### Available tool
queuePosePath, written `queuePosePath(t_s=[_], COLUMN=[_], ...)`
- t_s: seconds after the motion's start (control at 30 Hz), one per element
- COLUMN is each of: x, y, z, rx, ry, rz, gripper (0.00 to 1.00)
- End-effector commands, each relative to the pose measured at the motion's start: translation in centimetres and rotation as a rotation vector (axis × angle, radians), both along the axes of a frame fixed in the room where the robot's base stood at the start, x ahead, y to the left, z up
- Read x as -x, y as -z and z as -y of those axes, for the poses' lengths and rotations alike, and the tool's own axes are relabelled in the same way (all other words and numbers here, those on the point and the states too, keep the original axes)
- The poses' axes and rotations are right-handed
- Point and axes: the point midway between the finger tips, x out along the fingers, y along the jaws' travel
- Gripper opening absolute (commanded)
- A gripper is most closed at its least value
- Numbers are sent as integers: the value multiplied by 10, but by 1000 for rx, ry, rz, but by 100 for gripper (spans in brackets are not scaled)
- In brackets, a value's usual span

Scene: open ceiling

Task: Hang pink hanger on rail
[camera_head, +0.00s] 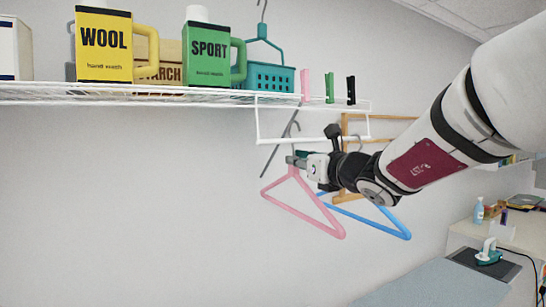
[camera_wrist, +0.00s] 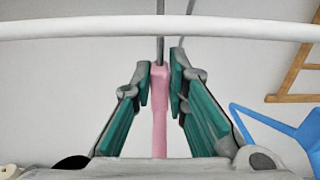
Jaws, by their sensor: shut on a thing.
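The pink hanger (camera_head: 300,213) hangs tilted from my gripper (camera_head: 297,161), just below the white rail (camera_head: 272,142) under the shelf. In the wrist view, my gripper (camera_wrist: 160,75) is shut on the neck of the pink hanger (camera_wrist: 160,110), with a teal pad on each side. Its grey metal hook rises at the rail's height. In the wrist view, the rail (camera_wrist: 90,29) crosses in front of the hook wire, which shows above and below it. I cannot tell whether the hook touches the rail.
A blue hanger (camera_head: 385,222) is close to the right, partly hidden by my arm. The wire shelf (camera_head: 150,96) above holds several bottles, a teal basket (camera_head: 268,76) and pegs. A wooden rack (camera_head: 385,118) stands behind. The wall left of the pink hanger is clear.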

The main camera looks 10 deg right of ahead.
Motion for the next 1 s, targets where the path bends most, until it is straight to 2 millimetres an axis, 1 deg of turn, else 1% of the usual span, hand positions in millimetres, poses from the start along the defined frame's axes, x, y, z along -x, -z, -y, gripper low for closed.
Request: queuePosePath(t_s=[0.03,0.4,0.53,0.7,1.0], x=[6,31,26,26,28], y=[-1,-1,12,22,28], z=[1,9,9,9,9], rx=[0,0,0,0,0], ry=[1,0,-1,-1,0], rz=[0,-1,-1,-1,1], gripper=[0,0,0,0,0])
